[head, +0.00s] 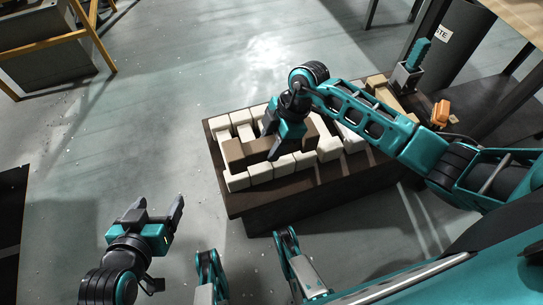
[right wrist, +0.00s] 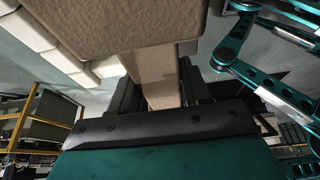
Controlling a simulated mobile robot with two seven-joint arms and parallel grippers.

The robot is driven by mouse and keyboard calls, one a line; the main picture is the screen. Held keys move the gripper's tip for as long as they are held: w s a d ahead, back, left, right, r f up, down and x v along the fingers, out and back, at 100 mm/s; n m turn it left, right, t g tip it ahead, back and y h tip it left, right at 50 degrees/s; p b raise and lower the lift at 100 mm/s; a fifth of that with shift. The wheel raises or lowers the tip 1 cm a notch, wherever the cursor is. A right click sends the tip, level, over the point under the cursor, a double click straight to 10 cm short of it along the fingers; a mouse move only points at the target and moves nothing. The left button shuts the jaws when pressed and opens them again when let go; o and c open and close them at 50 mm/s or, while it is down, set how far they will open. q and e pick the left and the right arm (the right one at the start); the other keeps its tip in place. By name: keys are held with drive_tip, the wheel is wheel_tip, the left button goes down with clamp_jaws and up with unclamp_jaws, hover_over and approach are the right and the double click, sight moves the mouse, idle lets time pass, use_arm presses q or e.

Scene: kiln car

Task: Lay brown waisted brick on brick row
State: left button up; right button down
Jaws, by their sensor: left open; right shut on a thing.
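The brown waisted brick (head: 235,152) is in my right gripper (head: 274,136), over the left half of the kiln car (head: 238,201). In the right wrist view the brick (right wrist: 158,78) has a narrow middle between the jaws and a wider end beyond them. The brick row (head: 260,172) is made of cream bricks on the car's deck, along its front and back edges. I cannot tell whether the held brick touches the bricks under it. My left gripper (head: 158,207) is open and empty, above the floor left of the car.
A teal-handled tool (head: 415,55) and an orange object (head: 440,112) are at the car's right end. A dark bin (head: 458,45) with a label stands behind it. My right arm covers part of the deck. The floor left of the car is clear.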

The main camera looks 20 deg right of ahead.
drive_tip(key=shift+f, duration=0.5)
wheel_tip(320, 180, down, 4)
drive_tip(key=shift+r+b, duration=0.1)
drive_tip(key=shift+b, duration=0.85)
use_arm(q)
drive_tip(key=shift+w+d+f, duration=0.1)
drive_tip(key=shift+d+f, duration=0.25)
drive_tip(key=shift+d, duration=0.1)
drive_tip(key=shift+h, duration=0.3)
use_arm(e)
drive_tip(key=c, duration=0.5)
unclamp_jaws()
use_arm(q)
drive_tip(key=shift+a, duration=0.1)
